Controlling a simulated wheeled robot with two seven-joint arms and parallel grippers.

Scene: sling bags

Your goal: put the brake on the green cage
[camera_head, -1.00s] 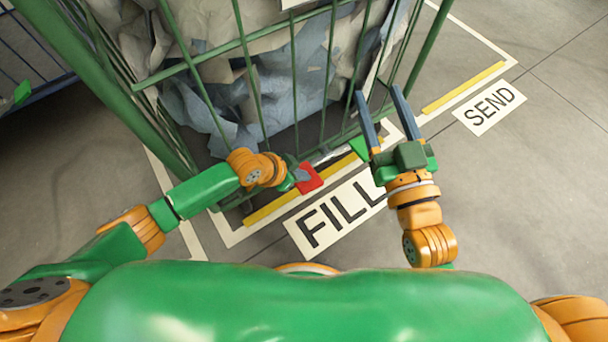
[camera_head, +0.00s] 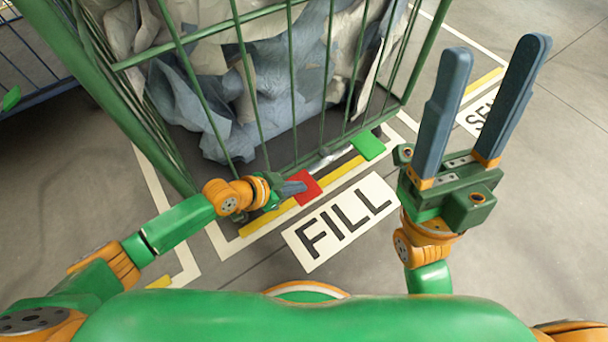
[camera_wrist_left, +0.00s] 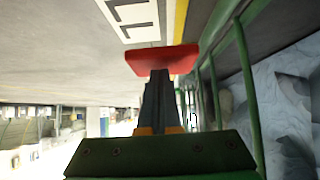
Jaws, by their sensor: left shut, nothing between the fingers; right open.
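The green cage (camera_head: 240,20) stands ahead of me, filled with crumpled grey and beige sheets. At its lower front edge are a red pedal (camera_head: 307,188) on the left and a green pedal (camera_head: 369,145) on the right, joined by a metal bar. My left gripper (camera_head: 300,187) is shut and empty, its tips at the red pedal. In the left wrist view the fingertips meet the red pedal (camera_wrist_left: 162,60); whether they press on it I cannot tell. My right gripper (camera_head: 490,95) is open and empty, raised to the right of the cage.
A floor sign reading FILL (camera_head: 340,222) lies in front of the cage, beside a yellow line and white markings. A second sign, partly hidden behind my right gripper, lies at the right. A blue cage (camera_head: 45,92) stands at the far left.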

